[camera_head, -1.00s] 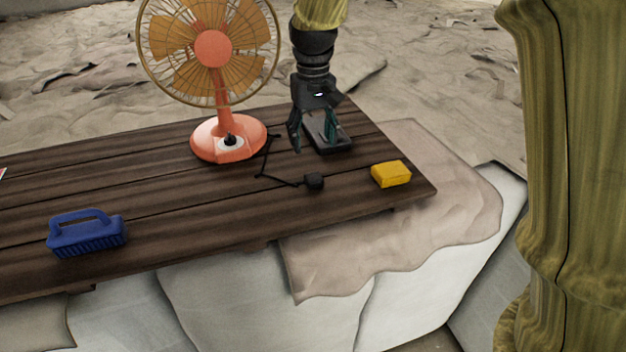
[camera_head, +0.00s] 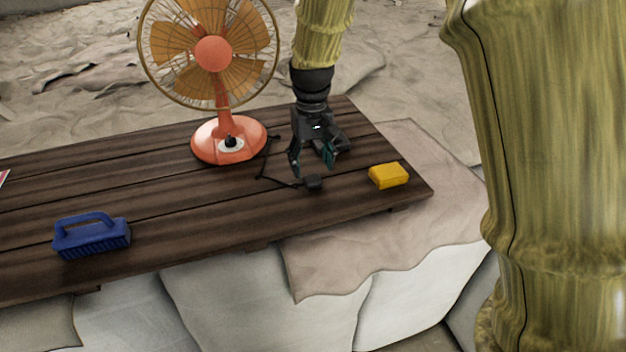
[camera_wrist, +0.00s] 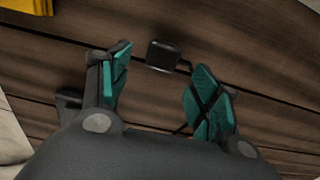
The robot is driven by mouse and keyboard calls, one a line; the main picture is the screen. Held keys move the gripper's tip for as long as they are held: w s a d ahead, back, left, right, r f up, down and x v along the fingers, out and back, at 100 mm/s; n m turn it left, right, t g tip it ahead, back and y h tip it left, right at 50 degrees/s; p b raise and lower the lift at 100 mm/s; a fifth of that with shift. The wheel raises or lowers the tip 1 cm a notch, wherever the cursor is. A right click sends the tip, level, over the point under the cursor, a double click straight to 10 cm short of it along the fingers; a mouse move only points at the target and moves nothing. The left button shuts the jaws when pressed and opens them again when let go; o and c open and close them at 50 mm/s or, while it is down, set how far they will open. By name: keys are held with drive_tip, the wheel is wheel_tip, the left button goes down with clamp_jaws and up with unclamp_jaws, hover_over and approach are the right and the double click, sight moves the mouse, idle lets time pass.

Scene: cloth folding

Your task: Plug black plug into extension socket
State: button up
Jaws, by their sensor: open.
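The black plug (camera_head: 313,183) lies on the dark wooden table, with its thin cord running left and back toward the orange fan. In the wrist view the plug (camera_wrist: 163,55) sits just beyond the fingertips, between their lines, apart from both. My gripper (camera_head: 311,166) points down, open and empty, directly behind and slightly above the plug. Its teal finger pads (camera_wrist: 160,72) stand wide apart in the wrist view. The extension socket (camera_head: 342,143) is mostly hidden behind my gripper; only a dark edge shows at its right.
A yellow block (camera_head: 389,176) lies right of the plug near the table's right end. The orange fan (camera_head: 228,142) stands at the back left. A blue brush (camera_head: 91,236) lies at the front left. The table (camera_head: 200,205) is clear between brush and plug.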

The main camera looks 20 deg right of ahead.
sight(312, 176)
drive_tip(key=shift+s+f+p, duration=0.1)
drive_tip(key=shift+f+p, duration=0.85)
drive_tip(key=shift+f, duration=1.2)
drive_tip(key=c, duration=1)
